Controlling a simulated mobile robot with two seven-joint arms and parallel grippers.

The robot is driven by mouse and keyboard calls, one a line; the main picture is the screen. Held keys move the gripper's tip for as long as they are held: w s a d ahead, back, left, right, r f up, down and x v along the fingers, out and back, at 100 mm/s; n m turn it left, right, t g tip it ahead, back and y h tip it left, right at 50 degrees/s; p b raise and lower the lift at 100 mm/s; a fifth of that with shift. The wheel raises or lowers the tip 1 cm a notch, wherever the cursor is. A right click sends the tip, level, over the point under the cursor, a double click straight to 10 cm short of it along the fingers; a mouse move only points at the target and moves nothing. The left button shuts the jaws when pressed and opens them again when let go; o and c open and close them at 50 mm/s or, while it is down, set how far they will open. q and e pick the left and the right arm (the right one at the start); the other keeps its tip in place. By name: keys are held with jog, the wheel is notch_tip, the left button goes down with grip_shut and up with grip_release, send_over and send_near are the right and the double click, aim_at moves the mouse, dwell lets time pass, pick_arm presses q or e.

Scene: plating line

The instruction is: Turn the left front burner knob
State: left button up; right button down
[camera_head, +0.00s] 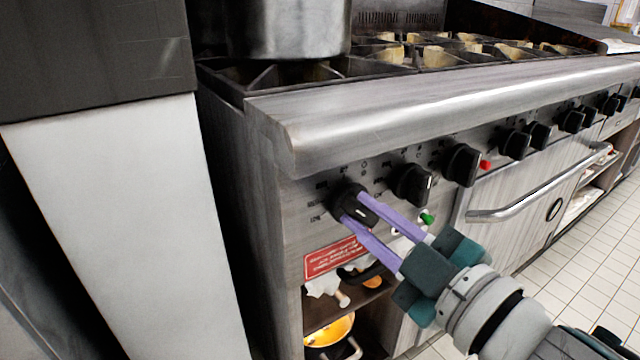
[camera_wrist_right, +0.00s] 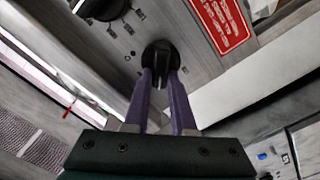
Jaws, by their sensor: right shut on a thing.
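The left front burner knob (camera_head: 348,200) is black and round, the leftmost of the row on the stove's front panel. My right gripper (camera_head: 354,211) comes in from the lower right, and its purple fingers are shut on this knob. In the right wrist view the knob (camera_wrist_right: 160,56) sits between the two fingertips of the right gripper (camera_wrist_right: 161,80). The fingertips cover part of the knob's grip. My left gripper is not in view.
More black knobs (camera_head: 412,184) run to the right along the panel. A red label (camera_head: 335,257) is below the knob, above an open shelf with a yellow pot (camera_head: 330,331). An oven handle (camera_head: 530,203) sticks out at right. A large steel pot (camera_head: 288,28) stands on the stove.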

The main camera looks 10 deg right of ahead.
jog(key=c, duration=0.7)
grip_release()
jog(key=shift+c, duration=0.2)
jog(key=shift+s, duration=0.1)
jog(key=p+v, duration=0.1)
jog(key=v, duration=0.8)
jog(key=shift+s+d+p, duration=0.15)
jog(key=shift+s+p, duration=0.2)
